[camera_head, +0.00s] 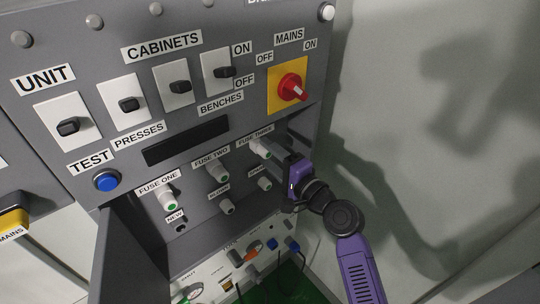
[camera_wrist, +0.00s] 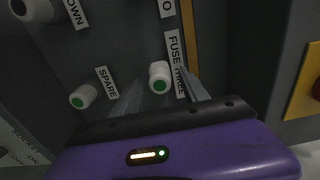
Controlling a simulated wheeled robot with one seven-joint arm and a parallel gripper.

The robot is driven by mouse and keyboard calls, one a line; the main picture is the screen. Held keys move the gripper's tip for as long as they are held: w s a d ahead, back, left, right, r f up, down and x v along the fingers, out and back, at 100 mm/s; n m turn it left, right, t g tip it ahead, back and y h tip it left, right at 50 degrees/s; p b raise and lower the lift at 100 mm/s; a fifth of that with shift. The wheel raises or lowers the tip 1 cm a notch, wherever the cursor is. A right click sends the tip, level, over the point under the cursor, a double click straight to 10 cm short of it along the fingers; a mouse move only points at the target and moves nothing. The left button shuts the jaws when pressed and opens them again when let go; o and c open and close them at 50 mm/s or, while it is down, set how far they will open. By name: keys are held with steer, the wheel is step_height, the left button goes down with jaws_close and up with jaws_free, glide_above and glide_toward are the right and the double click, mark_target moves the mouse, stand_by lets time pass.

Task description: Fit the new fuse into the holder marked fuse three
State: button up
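A white fuse with a green end (camera_head: 260,148) sits at the holder marked fuse three, beside its label (camera_head: 255,135). It also shows in the wrist view (camera_wrist: 159,78). My gripper (camera_head: 278,156) is right at this fuse. In the wrist view its two fingers (camera_wrist: 160,80) stand apart, one on each side of the fuse, with a gap showing. How deep the fuse sits cannot be told. The spot marked new (camera_head: 180,227) shows a dark, empty-looking socket.
Fuse one (camera_head: 168,199) and fuse two (camera_head: 217,173) hold white fuses. Lower holders carry the spare fuse (camera_head: 265,184) and one marked blown (camera_head: 227,207). A red mains switch (camera_head: 292,87) is above my gripper. Free room lies right of the panel.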

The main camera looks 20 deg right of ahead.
steer(key=b+v, duration=0.1)
steer(key=v, duration=0.7)
steer(key=shift+b, duration=0.35)
steer(key=shift+w, duration=0.1)
stand_by(0.7)
